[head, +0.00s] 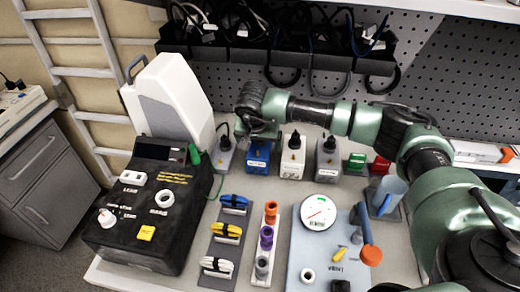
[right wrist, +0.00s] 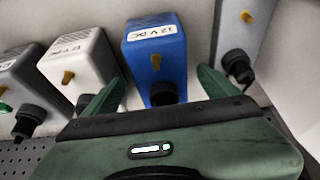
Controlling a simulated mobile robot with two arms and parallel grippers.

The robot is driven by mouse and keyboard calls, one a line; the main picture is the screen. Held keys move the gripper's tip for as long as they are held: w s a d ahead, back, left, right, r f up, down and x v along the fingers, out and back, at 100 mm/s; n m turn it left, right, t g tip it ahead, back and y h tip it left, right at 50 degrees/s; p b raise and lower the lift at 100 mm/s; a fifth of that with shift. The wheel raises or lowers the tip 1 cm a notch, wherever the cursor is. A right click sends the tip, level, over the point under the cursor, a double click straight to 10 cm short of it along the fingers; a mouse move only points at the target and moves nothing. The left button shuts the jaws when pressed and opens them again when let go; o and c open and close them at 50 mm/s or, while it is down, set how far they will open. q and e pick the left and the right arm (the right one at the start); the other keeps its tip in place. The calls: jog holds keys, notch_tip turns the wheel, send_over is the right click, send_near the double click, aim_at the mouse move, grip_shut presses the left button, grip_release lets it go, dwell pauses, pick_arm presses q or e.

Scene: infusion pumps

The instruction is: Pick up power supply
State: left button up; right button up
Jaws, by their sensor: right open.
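A blue power supply (head: 257,160) stands in a row at the back of the table, with a white power supply (head: 291,166) to its right and grey ones (head: 327,163) at both ends. My right gripper (head: 259,134) is over the back of the blue one. In the right wrist view my right gripper (right wrist: 160,90) is open, with its green fingers on either side of the blue power supply (right wrist: 155,55), labelled 12 V DC. I cannot tell whether the fingers touch it. My left gripper is not in view.
A black pump test box (head: 150,205) and a white device (head: 170,95) stand on the left. Coloured connectors (head: 266,237) and a light-blue panel with a gauge (head: 320,211) lie in front. A black cable rack (head: 280,45) hangs behind.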

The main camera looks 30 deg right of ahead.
aim_at(259, 145)
jog(key=p+x, duration=0.1)
jog(key=x, duration=0.2)
jog(key=shift+w+f, duration=0.15)
jog(key=shift+f, duration=0.15)
jog(key=shift+d+f, duration=0.1)
jog(key=shift+f, duration=0.05)
grip_shut()
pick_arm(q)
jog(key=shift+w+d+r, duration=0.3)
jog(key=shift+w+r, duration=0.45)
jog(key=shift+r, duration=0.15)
pick_arm(e)
jog(key=shift+w, duration=0.15)
